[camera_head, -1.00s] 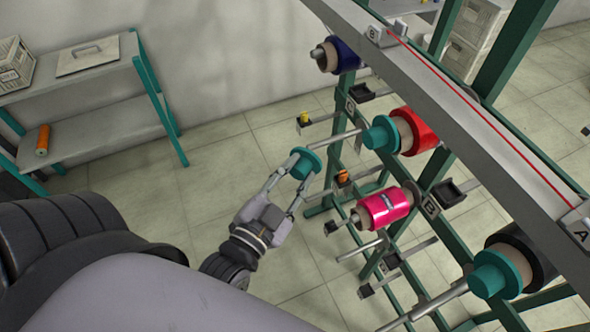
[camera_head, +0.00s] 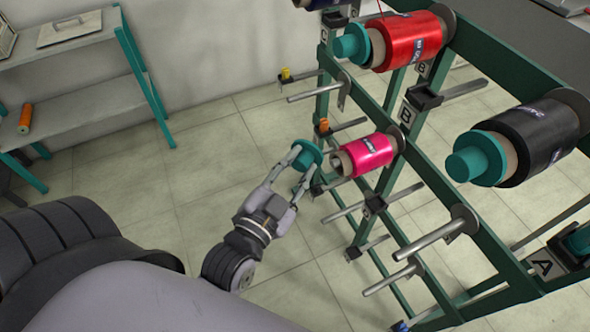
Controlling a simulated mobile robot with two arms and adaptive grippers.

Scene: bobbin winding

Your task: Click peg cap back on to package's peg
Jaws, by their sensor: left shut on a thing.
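My left gripper (camera_head: 296,172) is shut on a teal peg cap (camera_head: 308,153) and holds it in the air, left of the rack. The pink package (camera_head: 371,154) sits on a rack peg just right of the cap, with no cap on its near end. The cap and the pink package look close together, but I cannot tell the gap in depth. The red package (camera_head: 413,41) above has a teal cap (camera_head: 352,43) at its end. The black package (camera_head: 538,137) at the right also has a teal cap (camera_head: 476,160). My right gripper is not in view.
The green rack (camera_head: 437,181) has several bare metal pegs, such as one at lower middle (camera_head: 436,238), sticking out leftward. A grey shelf (camera_head: 77,111) with an orange spool (camera_head: 25,118) stands at the left. The tiled floor between is clear.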

